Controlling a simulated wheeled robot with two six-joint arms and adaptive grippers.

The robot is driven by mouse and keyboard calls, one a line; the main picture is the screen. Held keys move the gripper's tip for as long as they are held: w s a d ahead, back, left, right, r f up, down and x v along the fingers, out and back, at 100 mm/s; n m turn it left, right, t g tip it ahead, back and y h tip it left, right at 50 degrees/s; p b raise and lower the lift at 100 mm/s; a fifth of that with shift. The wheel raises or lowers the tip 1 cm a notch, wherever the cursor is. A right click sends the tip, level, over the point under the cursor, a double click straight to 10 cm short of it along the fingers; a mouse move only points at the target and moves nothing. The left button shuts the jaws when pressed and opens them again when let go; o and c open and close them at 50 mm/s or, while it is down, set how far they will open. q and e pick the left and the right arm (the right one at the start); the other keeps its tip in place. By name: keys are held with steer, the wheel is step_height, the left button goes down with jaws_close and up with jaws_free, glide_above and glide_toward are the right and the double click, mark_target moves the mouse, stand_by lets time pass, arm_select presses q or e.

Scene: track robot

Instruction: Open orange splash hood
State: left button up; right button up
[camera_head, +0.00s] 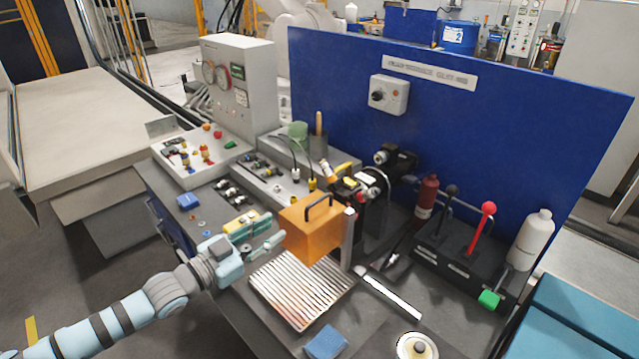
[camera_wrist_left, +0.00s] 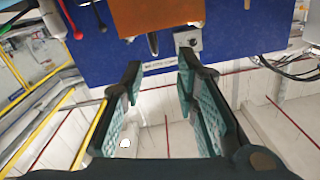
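The orange splash hood (camera_head: 312,232) is a box with a dark handle (camera_head: 318,207) on top. It stands above the slatted metal tray (camera_head: 285,290), beside a grey upright post (camera_head: 347,238). My left gripper (camera_head: 280,232) is just left of the hood, its fingers pointing at the hood's left side. In the left wrist view my left gripper (camera_wrist_left: 155,85) has its two fingers spread apart with nothing between them. The hood (camera_wrist_left: 155,15) shows there at the top, beyond the fingertips. I cannot tell whether the fingers touch the hood. My right gripper is not in view.
A blue panel (camera_head: 520,110) stands behind the bench. A lever box (camera_head: 460,262) with a red-knobbed lever and a white bottle (camera_head: 530,240) are at the right. A yellow block (camera_head: 240,222) lies near my left gripper. A blue sponge (camera_head: 326,342) lies at the front.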

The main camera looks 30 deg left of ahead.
mark_target(308, 207)
arm_select(q)
steer(key=b+x, duration=0.3)
steer(key=x, duration=0.1)
steer(key=b+x, duration=0.3)
steer(key=x, duration=0.2)
steer(key=d+r+b+x, duration=0.1)
steer(key=b+x, duration=0.2)
steer(key=x, duration=0.1)
steer(key=shift+w+d+b, duration=0.1)
steer(key=shift+w+b, duration=0.05)
steer(key=shift+b, duration=0.15)
steer(key=shift+w+d, duration=0.1)
steer(key=shift+w, duration=0.25)
jaws_close()
